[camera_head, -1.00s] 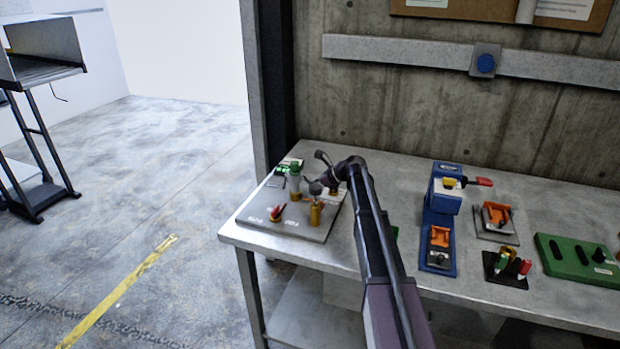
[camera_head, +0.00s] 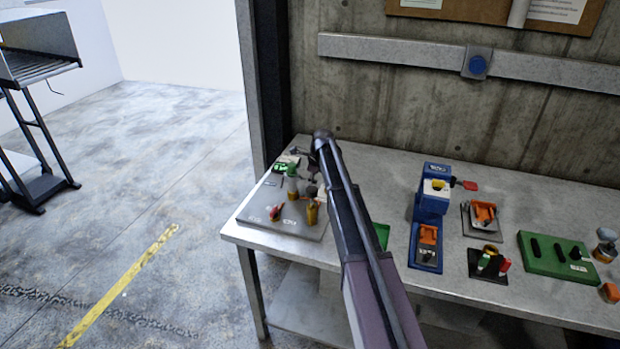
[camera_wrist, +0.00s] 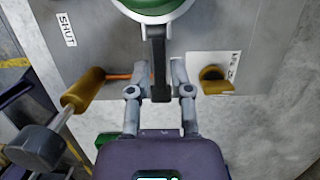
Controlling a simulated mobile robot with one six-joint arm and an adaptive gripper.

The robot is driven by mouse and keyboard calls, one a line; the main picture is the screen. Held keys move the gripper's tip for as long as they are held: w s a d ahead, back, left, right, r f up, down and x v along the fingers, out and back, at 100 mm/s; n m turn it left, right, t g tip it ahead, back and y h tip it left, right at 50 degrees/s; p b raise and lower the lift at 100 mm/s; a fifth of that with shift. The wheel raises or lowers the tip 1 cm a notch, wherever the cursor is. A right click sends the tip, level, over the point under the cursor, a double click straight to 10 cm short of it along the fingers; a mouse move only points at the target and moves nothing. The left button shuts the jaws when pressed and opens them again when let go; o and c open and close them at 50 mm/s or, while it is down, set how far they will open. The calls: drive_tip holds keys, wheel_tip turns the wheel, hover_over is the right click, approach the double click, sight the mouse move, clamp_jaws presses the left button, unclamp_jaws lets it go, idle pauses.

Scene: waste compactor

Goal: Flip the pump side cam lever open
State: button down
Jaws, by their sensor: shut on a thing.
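The grey panel (camera_head: 258,224) with the fittings lies at the left end of the bench. A green and white round fitting (camera_wrist: 155,8) is at the top of the wrist view, and a dark lever (camera_wrist: 158,60) runs down from it. My gripper (camera_wrist: 157,80) has one finger on each side of this lever and is shut on it. In the head view the green fitting (camera_head: 291,170) stands on the panel, with my gripper (camera_head: 309,172) close to its right, small and partly hidden by my arm. I cannot read a pump label on the lever.
A brass fitting with an orange rod (camera_wrist: 82,90) lies left of my fingers, and a brass knob (camera_wrist: 215,78) lies to the right beside a white label. A blue device (camera_head: 433,190) and a green block (camera_head: 558,258) stand farther right on the bench (camera_head: 375,158).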

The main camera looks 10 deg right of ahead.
drive_tip(key=shift+r, duration=0.15)
idle(0.4)
drive_tip(key=c, duration=0.7)
unclamp_jaws()
drive_tip(key=shift+f, duration=0.2)
